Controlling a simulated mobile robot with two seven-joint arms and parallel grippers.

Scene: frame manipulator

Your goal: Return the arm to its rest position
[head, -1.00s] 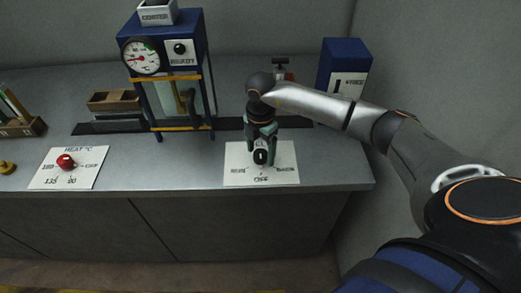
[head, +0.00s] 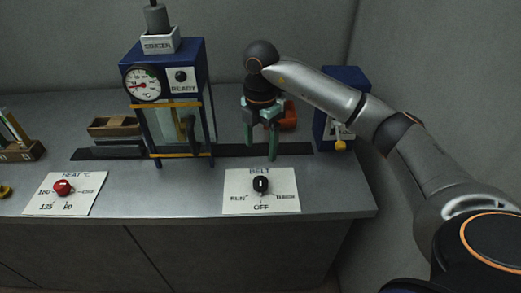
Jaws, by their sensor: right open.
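My right gripper (head: 262,153) is open and empty, pointing down above the back part of the counter. It is just behind and above the black belt knob (head: 261,184), apart from it. My right arm (head: 330,95) comes in from the right, bent at the elbow. My left gripper does not show.
A blue coater frame (head: 205,75) with a dial stands behind, left of the gripper. A blue box (head: 345,76) with a yellow-tipped lever (head: 340,146) is at right. A red heat knob (head: 63,187) sits at left.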

